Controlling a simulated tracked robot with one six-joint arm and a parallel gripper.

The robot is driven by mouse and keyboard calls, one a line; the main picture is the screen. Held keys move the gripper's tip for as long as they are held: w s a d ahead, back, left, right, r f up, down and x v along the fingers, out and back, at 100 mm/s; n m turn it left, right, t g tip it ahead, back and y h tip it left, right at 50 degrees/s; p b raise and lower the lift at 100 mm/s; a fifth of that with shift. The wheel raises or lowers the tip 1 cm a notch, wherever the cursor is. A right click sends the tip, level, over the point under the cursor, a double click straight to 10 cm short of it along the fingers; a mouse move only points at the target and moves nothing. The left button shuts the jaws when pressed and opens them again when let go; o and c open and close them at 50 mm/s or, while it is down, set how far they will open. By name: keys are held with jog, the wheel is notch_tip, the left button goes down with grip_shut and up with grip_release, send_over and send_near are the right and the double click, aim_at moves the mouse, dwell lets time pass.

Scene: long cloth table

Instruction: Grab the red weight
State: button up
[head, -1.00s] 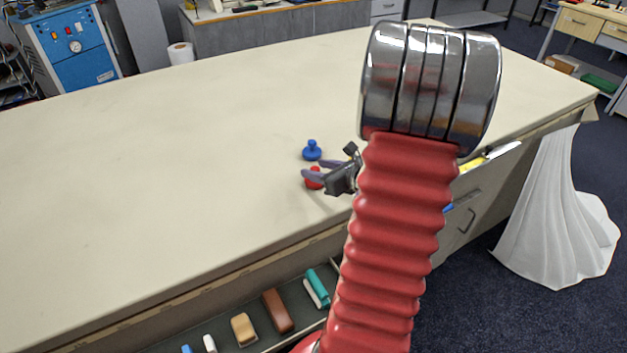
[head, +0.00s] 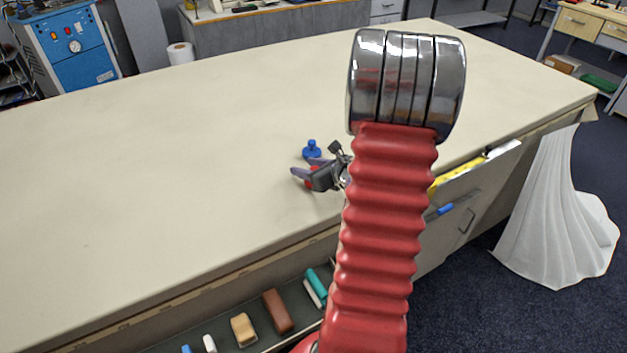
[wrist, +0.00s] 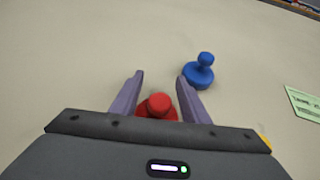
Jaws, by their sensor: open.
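The red weight (wrist: 158,104) stands on the cloth-topped table, a squat base with a knob on top. In the wrist view it sits between the two fingers of my gripper (wrist: 158,92), which are apart with a gap on each side of the knob. The lower part of the weight is hidden by the gripper body. In the head view my gripper (head: 303,168) covers most of the red weight (head: 312,183); only bits of red show.
A blue weight (wrist: 199,74) of like shape stands just beyond and right of the right finger; it also shows in the head view (head: 311,150). A pale green card (wrist: 304,106) lies farther right. The table (head: 150,190) is bare to the left.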

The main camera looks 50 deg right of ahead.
jog(key=shift+c, duration=0.7)
grip_shut()
